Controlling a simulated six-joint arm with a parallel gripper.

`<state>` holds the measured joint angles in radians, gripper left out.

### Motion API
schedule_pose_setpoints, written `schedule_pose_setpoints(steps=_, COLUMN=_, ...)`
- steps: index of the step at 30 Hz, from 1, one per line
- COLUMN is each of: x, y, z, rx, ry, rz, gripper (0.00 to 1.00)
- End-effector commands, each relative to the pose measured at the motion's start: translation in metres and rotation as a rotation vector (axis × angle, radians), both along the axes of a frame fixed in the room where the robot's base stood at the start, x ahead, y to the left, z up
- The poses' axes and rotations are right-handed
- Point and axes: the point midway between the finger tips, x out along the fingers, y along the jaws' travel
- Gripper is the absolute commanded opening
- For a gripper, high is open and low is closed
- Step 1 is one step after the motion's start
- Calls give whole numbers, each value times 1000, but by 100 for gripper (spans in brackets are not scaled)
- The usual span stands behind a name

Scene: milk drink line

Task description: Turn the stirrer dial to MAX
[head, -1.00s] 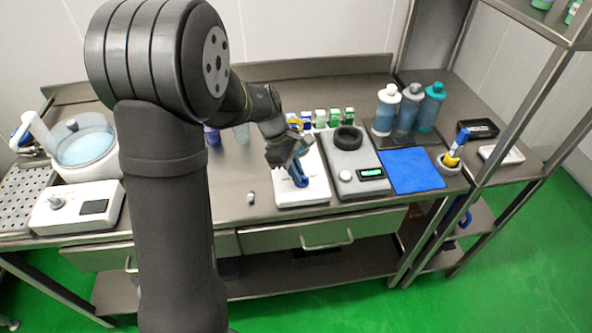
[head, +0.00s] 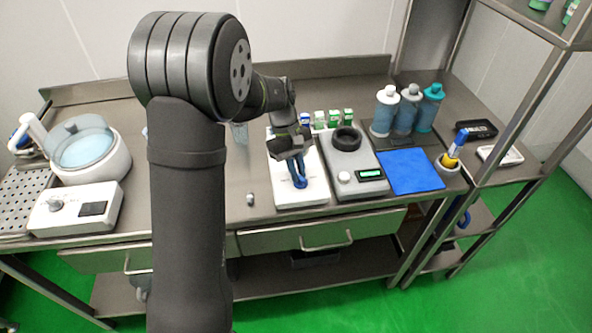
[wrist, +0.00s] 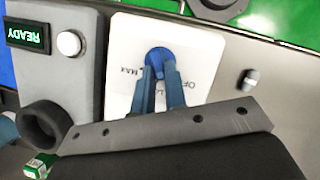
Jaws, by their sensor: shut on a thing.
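The stirrer is a flat white unit (head: 312,195) on the steel table, left of the grey device. Its round blue dial (wrist: 158,54) shows in the wrist view, with printed marks around it: MAX on one side, OFF and a partly covered LO on the other. My gripper (head: 300,184) reaches down onto the stirrer from above. In the wrist view its blue-grey fingers (wrist: 159,70) are closed on the dial. The fingers cover much of the dial, so I cannot tell where its pointer stands.
The grey device (head: 345,160) with a black ring and a green READY display stands close on the right. A small metal knob-like piece (head: 250,199) lies to the left.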

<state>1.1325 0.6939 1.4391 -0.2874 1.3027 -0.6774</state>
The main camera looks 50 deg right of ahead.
Motion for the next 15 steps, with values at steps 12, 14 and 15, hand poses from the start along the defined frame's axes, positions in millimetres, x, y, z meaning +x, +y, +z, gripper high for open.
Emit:
schedule_pose_setpoints(steps=12, x=-3, y=-6, z=1, rx=-1, ry=-1, rz=-396, gripper=0)
schedule_pose_setpoints(steps=14, x=-4, y=-7, z=1, rx=-2, ry=-2, rz=-452, gripper=0)
schedule_pose_setpoints(steps=15, x=-5, y=-8, z=1, rx=-2, ry=-2, rz=-491, gripper=0)
